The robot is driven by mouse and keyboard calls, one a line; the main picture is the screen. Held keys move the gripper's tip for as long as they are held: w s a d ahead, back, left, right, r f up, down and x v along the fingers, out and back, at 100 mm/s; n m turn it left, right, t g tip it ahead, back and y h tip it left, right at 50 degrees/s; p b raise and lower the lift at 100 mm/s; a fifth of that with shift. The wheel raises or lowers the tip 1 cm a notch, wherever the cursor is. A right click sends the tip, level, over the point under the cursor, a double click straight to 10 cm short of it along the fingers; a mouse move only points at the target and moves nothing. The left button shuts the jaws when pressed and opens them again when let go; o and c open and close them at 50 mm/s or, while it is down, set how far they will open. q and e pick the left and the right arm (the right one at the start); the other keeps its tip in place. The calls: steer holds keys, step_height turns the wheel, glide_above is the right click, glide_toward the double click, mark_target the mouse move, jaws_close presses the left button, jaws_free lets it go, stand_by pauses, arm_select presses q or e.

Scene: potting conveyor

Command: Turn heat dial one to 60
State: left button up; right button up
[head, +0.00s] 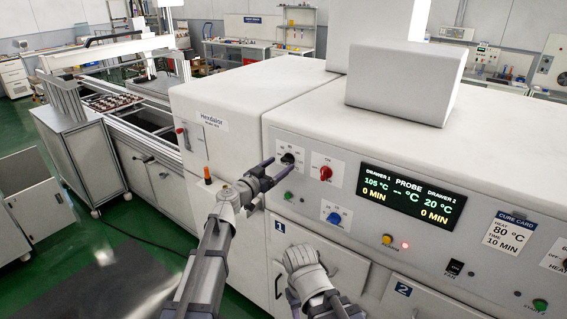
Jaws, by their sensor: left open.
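A black dial (287,158) sits on a small white scale plate, high on the left of the cabinet front above drawer 1 (296,254). Its scale numbers and setting are too small to read. My left gripper (279,171) is open, with its fingers pointing at the panel just below and left of the dial. I cannot tell whether it touches the dial; nothing shows between the fingers. The display (410,198) reads 105 °C and 0 MIN for drawer 1, and 20 °C and 0 MIN for drawer 2. My right gripper's fingers do not show.
A red knob (326,172) is right of the black dial. A blue knob (333,217) and a green button (288,196) are below. An orange button (387,240) is under the display. A cure card (505,235) reads HEAT 80 °C, TIME 10 MIN.

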mark_target(285, 161)
arm_select(q)
steer(key=shift+x, duration=1.55)
steer(key=shift+c, duration=0.2)
jaws_close()
